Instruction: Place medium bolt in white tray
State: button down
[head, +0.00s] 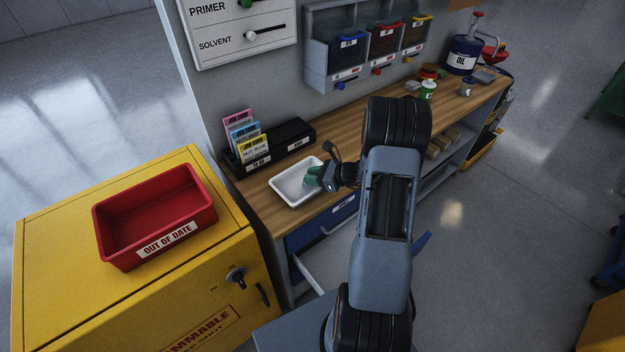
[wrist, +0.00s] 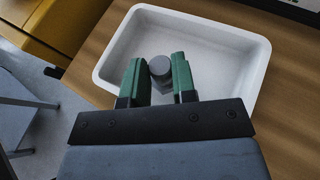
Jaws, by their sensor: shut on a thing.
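The white tray (head: 284,196) sits on the wooden workbench, near its left end in the head view. It fills the upper middle of the wrist view (wrist: 262,62), and its visible floor is bare. My gripper (head: 314,178) reaches over the right side of the tray. In the wrist view my gripper (wrist: 159,72) has its green fingers shut on a grey metal bolt (wrist: 159,66), with the round end facing the camera. The bolt is over the tray's near part. I cannot tell whether it touches the tray floor. In the head view the bolt is hidden.
A black card holder (head: 285,140) stands behind the tray. A red bin (head: 155,216) marked OUT OF DATE sits on the yellow cabinet (head: 60,285) at left. Wall bins (head: 365,45) hang above the bench (head: 350,125). A drawer (head: 325,222) below stands open.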

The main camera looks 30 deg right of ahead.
jog(key=shift+f, duration=0.95)
jog(key=shift+f, duration=0.15)
jog(key=c, duration=0.9)
grip_release()
jog(key=b+v, duration=0.1)
jog(key=v, duration=1)
jog(key=shift+s+a+r+n+g+h, duration=0.85)
jog(key=shift+s+a+r+n+h, duration=0.7)
jog(key=shift+s+a+r+n, duration=2.15)
jog(key=shift+s+a+r+n+g+h, duration=0.8)
jog(key=shift+a+r+n+h, duration=1.3)
jog(key=shift+n, duration=3.25)
jog(key=shift+s+a+r+n+g+h, duration=1)
jog(key=shift+s+a+r+n, duration=0.95)
jog(key=shift+a+n, duration=2.2)
